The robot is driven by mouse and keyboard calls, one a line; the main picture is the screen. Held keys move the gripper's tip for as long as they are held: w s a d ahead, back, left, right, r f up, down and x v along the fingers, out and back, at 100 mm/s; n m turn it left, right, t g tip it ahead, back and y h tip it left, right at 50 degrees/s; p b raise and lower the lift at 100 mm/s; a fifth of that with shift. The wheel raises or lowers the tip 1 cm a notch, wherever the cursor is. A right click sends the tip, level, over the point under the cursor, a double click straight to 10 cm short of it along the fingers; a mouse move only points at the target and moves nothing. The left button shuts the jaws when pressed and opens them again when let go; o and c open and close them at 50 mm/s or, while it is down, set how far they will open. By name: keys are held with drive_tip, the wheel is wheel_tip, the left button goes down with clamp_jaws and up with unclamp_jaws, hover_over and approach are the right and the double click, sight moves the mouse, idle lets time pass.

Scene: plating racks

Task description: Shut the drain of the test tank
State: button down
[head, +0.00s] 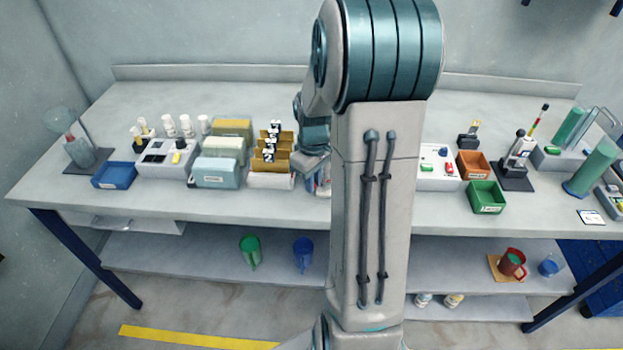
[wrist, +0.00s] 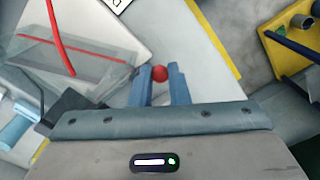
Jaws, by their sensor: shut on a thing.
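In the wrist view, my gripper (wrist: 161,80) has its two blue fingers closed on a small round red knob (wrist: 160,73). The knob sits between the fingertips; what it is fixed to is hidden below. To the left is a clear-walled box (wrist: 95,68) with red lines along its walls, which looks like the test tank. A red rod or tube (wrist: 60,38) passes across it. Whether the drain is open or shut cannot be told. In the head view my arm hides the gripper and the knob.
In the wrist view, a yellow plate (wrist: 292,62) with a grey pipe end and a dark blue bar lies at right. On the bench in the head view are a blue tray (head: 114,176), an orange bin (head: 473,164), a green bin (head: 486,198) and green cylinders (head: 594,167).

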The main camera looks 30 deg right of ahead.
idle(0.5)
drive_tip(key=c, duration=1.4)
unclamp_jaws()
drive_tip(key=shift+c, duration=0.2)
drive_tip(key=shift+o, duration=0.3)
drive_tip(key=shift+d+r, duration=0.1)
drive_tip(key=shift+r, duration=0.15)
